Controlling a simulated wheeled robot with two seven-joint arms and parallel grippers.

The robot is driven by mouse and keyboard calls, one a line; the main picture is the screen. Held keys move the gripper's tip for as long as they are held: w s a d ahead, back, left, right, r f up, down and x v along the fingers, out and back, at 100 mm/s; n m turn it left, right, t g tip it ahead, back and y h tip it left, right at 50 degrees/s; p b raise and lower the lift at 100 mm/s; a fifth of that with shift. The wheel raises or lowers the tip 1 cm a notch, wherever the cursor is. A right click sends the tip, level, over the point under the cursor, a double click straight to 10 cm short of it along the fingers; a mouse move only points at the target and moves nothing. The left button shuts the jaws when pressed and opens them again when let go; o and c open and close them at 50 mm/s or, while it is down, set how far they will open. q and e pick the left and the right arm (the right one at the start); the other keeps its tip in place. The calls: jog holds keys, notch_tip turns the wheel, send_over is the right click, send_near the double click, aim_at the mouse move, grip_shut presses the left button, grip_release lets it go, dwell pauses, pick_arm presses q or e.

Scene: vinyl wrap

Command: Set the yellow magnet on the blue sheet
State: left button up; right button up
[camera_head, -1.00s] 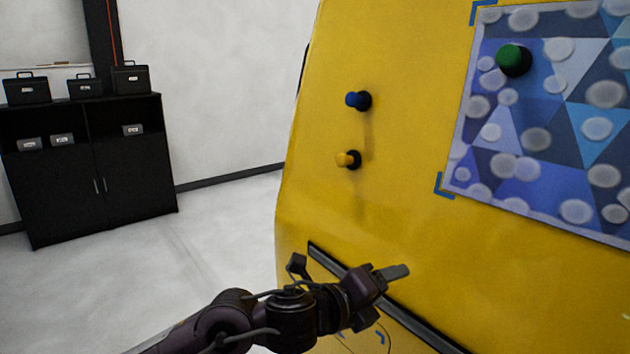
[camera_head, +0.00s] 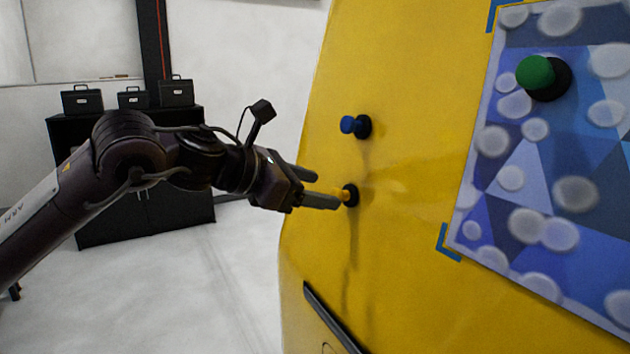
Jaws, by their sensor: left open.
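The yellow magnet (camera_head: 344,195) sticks out from the yellow panel on a dark round base, below the blue magnet. My left gripper (camera_head: 326,188) is open, with its fingertips right at the yellow magnet's knob; one finger is above and behind, the other in front and lower. I cannot tell whether the fingers touch it. The blue patterned sheet (camera_head: 524,172) lies on the panel at the right, with a green magnet (camera_head: 538,73) on its upper left part. My right gripper is not in view.
The blue magnet (camera_head: 353,126) stands on the yellow panel (camera_head: 400,200) just above my left gripper. A dark handle strip (camera_head: 331,317) runs along the panel's lower part. Blue corner marks (camera_head: 446,243) frame the sheet. A black cabinet (camera_head: 180,215) with cases stands at the back left.

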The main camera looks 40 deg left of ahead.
aim_at(333, 193)
pick_arm(q)
jog(key=shift+w+d, duration=0.15)
jog(key=shift+w, duration=0.15)
jog(key=p+x, duration=0.1)
jog(key=x, duration=0.3)
jog(key=shift+w+f+p, duration=0.15)
jog(key=shift+p, duration=0.2)
jog(key=shift+w+f, duration=0.1)
jog(key=shift+w, duration=0.05)
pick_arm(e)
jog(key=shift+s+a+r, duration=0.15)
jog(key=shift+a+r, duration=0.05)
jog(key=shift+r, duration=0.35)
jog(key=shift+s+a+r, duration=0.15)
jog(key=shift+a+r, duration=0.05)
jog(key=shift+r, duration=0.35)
pick_arm(q)
jog(key=c, duration=0.9)
jog(key=shift+o, duration=1.3)
jog(key=c, duration=0.5)
jog(key=shift+c, duration=0.2)
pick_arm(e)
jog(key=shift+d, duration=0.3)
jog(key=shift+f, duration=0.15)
